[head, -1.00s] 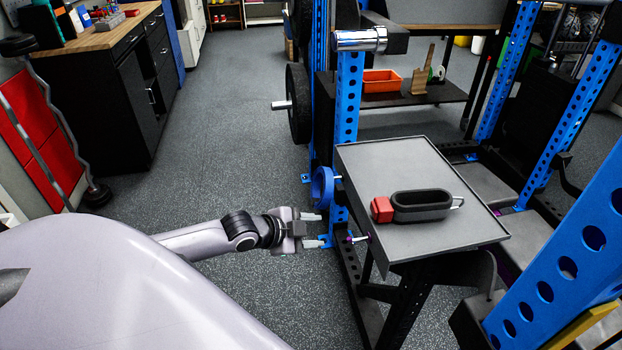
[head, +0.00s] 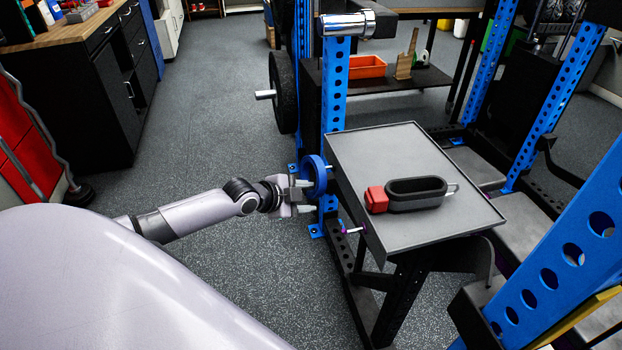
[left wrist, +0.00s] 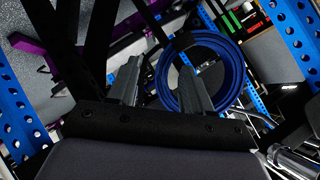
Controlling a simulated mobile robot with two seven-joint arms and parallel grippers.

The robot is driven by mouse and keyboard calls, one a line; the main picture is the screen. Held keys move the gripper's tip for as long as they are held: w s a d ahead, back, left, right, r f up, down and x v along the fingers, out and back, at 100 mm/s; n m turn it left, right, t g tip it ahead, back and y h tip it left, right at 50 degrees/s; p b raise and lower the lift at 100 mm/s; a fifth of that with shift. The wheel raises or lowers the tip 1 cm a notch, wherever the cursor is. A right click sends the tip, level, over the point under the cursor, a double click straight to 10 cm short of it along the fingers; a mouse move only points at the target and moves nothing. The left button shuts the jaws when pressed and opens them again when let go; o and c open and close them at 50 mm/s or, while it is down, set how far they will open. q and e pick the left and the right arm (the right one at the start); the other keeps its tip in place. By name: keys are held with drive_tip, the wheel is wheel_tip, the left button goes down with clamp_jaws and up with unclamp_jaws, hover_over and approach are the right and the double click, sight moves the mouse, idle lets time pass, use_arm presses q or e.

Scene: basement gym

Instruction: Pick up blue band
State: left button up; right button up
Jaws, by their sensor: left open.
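The blue band (head: 314,176) is a coiled ring hanging from a peg at the left side of the grey tray table, next to the blue rack post. My left gripper (head: 305,197) is open and sits right at the ring's left side. In the left wrist view the blue band (left wrist: 207,72) is a large loop just beyond the fingertips of the left gripper (left wrist: 160,82). The right finger overlaps the loop in the picture; I cannot tell if it touches. The right gripper does not show.
A lower peg (head: 352,230) sticks out near the gripper. Blue rack posts (head: 335,80) stand close by. Open floor (head: 215,110) lies to the left.

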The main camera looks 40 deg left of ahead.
use_arm(q)
drive_tip(key=shift+x, duration=0.85)
clamp_jaws()
drive_tip(key=shift+f, duration=0.1)
wheel_tip(320, 180, up, 20)
drive_tip(key=p, duration=0.1)
